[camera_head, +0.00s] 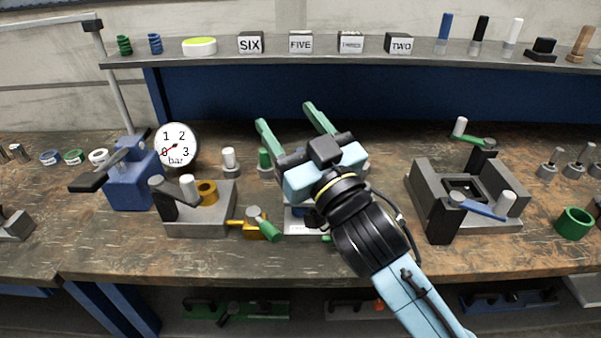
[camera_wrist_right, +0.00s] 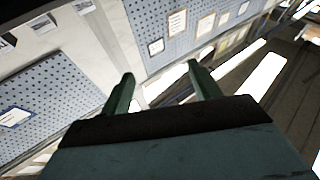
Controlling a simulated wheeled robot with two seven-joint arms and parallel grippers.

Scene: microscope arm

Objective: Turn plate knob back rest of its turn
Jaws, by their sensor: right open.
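My right gripper (camera_head: 286,116) is open and empty, raised above the middle of the bench with its green fingers apart. In the right wrist view its fingers (camera_wrist_right: 160,72) have only wall panels and floor beyond them, far off. Under my right wrist stands a device with a pale base (camera_head: 298,228); my arm hides most of it. A small green part (camera_head: 327,239) shows low at its front, partly covered by my arm. I cannot tell whether this part is the plate knob. My left gripper is not in view.
Left of the device are a grey block with a brass ring (camera_head: 207,192), a brass valve with a green handle (camera_head: 270,231) and a blue stand with a gauge (camera_head: 176,145). A grey fixture (camera_head: 425,187) with levers stands right. A shelf (camera_head: 300,59) runs behind.

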